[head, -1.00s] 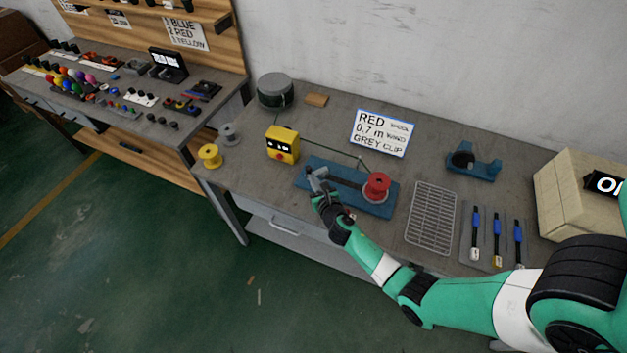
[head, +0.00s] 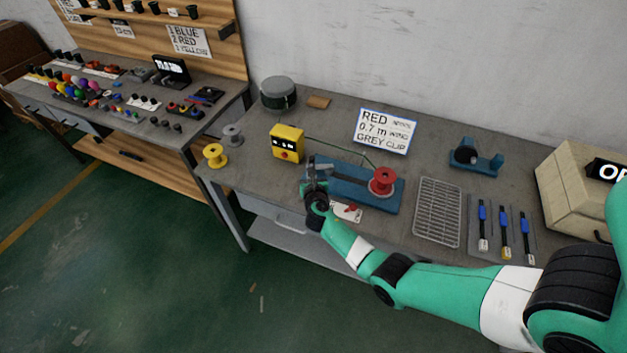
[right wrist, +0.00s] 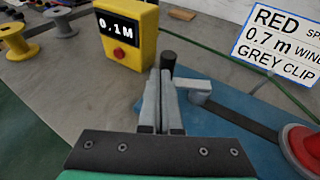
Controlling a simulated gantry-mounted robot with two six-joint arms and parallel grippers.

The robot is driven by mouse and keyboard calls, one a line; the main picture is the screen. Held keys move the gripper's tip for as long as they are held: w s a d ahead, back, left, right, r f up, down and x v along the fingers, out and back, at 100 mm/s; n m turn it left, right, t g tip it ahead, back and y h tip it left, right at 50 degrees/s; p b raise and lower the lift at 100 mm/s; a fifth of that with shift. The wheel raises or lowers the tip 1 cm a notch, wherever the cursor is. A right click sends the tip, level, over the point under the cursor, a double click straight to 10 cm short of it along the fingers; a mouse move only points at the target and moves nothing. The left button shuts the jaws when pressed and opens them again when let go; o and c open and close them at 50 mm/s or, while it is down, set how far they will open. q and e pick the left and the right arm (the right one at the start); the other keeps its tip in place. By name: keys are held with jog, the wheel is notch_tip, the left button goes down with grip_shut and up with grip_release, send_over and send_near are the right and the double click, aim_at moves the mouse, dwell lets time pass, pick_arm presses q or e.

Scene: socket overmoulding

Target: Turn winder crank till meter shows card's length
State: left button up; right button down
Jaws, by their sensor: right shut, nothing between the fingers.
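The blue winder (head: 350,186) lies on the bench with a red spool (head: 383,181) at its right end. The red spool also shows at the right edge of the right wrist view (right wrist: 304,148). The winder's crank has a grey arm (right wrist: 196,87) and a dark upright knob (right wrist: 168,61). My right gripper (head: 315,172) is at the winder's left end, shut and empty. In the right wrist view its fingertips (right wrist: 160,78) are close to the knob; contact is unclear. The yellow meter (right wrist: 128,30) reads 0.1 M. The card (head: 385,131) reads RED, 0.7 m, GREY CLIP. My left gripper is not in view.
A green wire (head: 335,147) runs between the meter and the spool. A wire rack (head: 438,212) and several blue-handled tools (head: 503,226) lie to the right. Yellow (head: 215,156) and grey (head: 233,134) spools stand at the left. A blue stand (head: 476,158) is behind the rack.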

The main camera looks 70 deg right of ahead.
jog(key=shift+w+d+b, duration=0.55)
jog(key=shift+w+d, duration=0.6)
jog(key=shift+w, duration=0.1)
